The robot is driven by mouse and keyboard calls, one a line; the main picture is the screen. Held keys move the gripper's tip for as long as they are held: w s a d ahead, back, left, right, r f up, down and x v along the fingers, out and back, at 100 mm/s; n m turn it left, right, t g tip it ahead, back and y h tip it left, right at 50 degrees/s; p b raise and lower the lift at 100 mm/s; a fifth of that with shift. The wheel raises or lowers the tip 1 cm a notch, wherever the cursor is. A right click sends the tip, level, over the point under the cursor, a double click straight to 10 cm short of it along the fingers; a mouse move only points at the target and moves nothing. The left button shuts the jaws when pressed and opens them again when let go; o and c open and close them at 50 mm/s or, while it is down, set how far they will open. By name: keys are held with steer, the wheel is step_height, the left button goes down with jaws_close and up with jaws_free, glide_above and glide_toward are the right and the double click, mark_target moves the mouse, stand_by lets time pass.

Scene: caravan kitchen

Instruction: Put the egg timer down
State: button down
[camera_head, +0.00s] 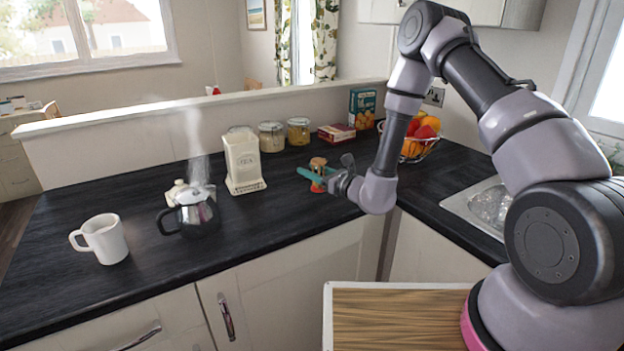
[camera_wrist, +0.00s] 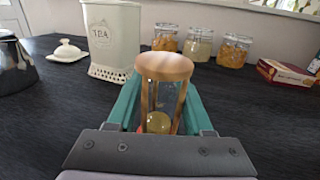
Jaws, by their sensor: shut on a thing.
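The egg timer (camera_wrist: 163,68) is a small hourglass with wooden end discs, thin posts and pale sand in its lower bulb. It stands upright between the teal fingers of my gripper (camera_wrist: 160,118) in the wrist view. My gripper is shut on it. In the head view the egg timer (camera_head: 317,165) shows small at the end of my gripper (camera_head: 316,177), over the dark worktop. I cannot tell whether its base touches the worktop, as the fingers and palm hide its lower end.
A cream tea canister (camera_head: 243,160) stands left of the egg timer. A steaming teapot (camera_head: 190,210) and a white mug (camera_head: 102,238) are further left. Several glass jars (camera_head: 272,136), boxes (camera_head: 336,133) and a fruit basket (camera_head: 420,150) line the back. The dark worktop (camera_head: 270,215) is clear in front.

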steer(key=shift+f, duration=1.25)
steer(key=shift+c, duration=1.5)
jaws_free()
steer(key=shift+f, duration=0.15)
